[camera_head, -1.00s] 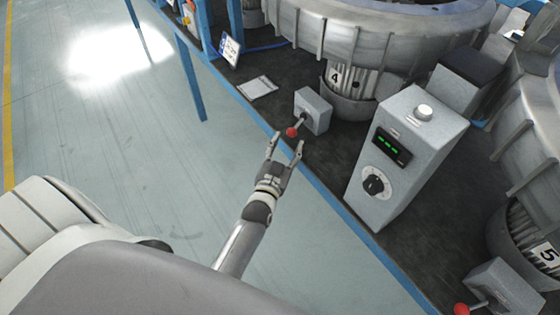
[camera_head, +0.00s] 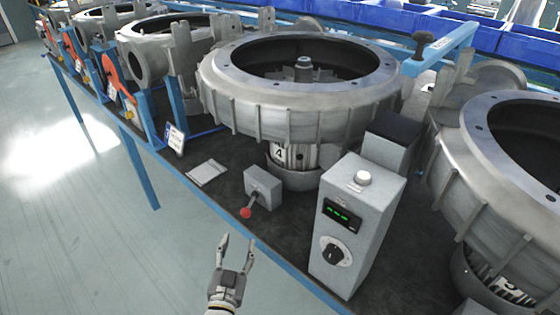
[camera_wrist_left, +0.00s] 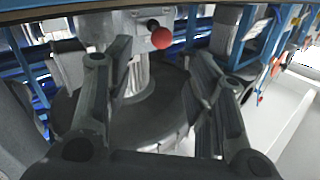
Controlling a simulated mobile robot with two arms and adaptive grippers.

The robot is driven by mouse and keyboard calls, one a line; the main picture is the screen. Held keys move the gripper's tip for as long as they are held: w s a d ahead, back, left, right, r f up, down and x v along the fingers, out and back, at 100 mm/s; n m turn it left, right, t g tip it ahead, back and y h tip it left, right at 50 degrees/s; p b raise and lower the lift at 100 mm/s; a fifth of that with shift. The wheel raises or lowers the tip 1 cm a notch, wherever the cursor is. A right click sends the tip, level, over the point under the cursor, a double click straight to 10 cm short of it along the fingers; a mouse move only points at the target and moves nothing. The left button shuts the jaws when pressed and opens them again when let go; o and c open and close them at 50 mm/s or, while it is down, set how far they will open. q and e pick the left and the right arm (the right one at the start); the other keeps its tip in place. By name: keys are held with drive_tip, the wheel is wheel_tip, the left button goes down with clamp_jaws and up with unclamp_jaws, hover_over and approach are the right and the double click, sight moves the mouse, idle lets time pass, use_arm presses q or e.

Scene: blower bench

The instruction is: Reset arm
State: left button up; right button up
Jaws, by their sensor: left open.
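My left gripper (camera_head: 236,254) is open and empty in the head view, below the bench's front edge. Its two fingers also frame the left wrist view (camera_wrist_left: 158,95). A grey lever box with a red knob (camera_head: 246,212) stands on the dark bench beyond the fingertips. The gripper is apart from the knob. In the left wrist view the red knob (camera_wrist_left: 161,38) shows above and between the fingers. My right gripper is not in view.
A grey control box (camera_head: 352,228) with a green display and black dial stands right of the lever box. Behind is blower 4 (camera_head: 300,100), a large round grey housing. A white paper (camera_head: 206,173) lies left. Blue bins (camera_head: 385,22) line the back. The floor at left is clear.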

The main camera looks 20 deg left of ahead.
use_arm(q)
drive_tip(key=s+d+f+m+g+h, duration=0.1)
drive_tip(key=s+d+f+g, duration=0.2)
drive_tip(key=f, duration=0.6)
drive_tip(key=s+d+f+g+h, duration=0.15)
drive_tip(key=s+f, duration=0.25)
drive_tip(key=f, duration=0.5)
drive_tip(key=s+d+f+m+g+h, duration=0.1)
drive_tip(key=s+d+f+g+h, duration=0.2)
drive_tip(key=f, duration=0.6)
drive_tip(key=s+a+f+g, duration=0.2)
drive_tip(key=s+f, duration=0.3)
drive_tip(key=s, duration=0.5)
drive_tip(key=s+a+f+g+y, duration=0.1)
drive_tip(key=s+f+g, duration=0.3)
drive_tip(key=s, duration=0.6)
drive_tip(key=s+a+f+g+y, duration=0.1)
drive_tip(key=s+a+f+g, duration=0.2)
drive_tip(key=s+f, duration=0.4)
drive_tip(key=s+a, duration=0.1)
drive_tip(key=s, duration=0.2)
drive_tip(key=shift+f, duration=0.25)
